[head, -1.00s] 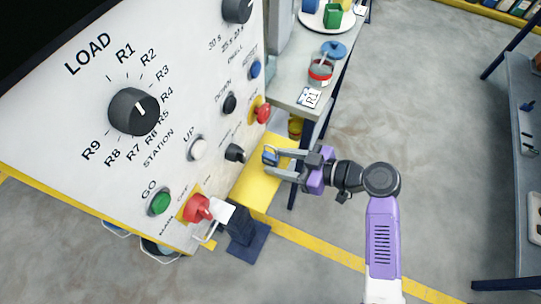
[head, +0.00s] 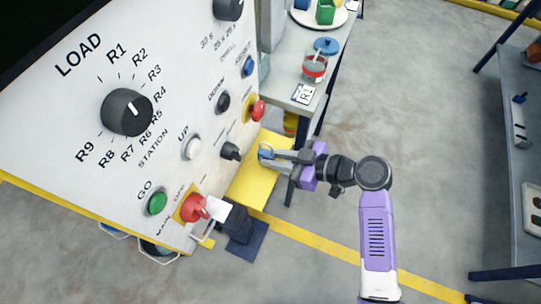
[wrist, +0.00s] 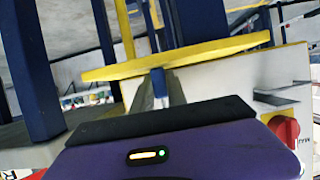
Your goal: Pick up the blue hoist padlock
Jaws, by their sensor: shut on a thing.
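The blue padlock (head: 264,149) is a small blue shape at the fingertips, above the yellow plate, in the head view. My gripper (head: 268,155) reaches left from the purple wrist and is shut on the padlock. In the wrist view, a small blue piece (wrist: 159,82) shows at the fingertips in front of the yellow plate. The fingers hide part of the padlock. I cannot tell whether it touches anything below it.
The white control panel (head: 75,125) with knobs and buttons stands close left of my gripper. The yellow plate (head: 250,185) lies just below it. A grey worktable (head: 325,85) with a jar (head: 315,66) stands behind. Open floor lies to the right.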

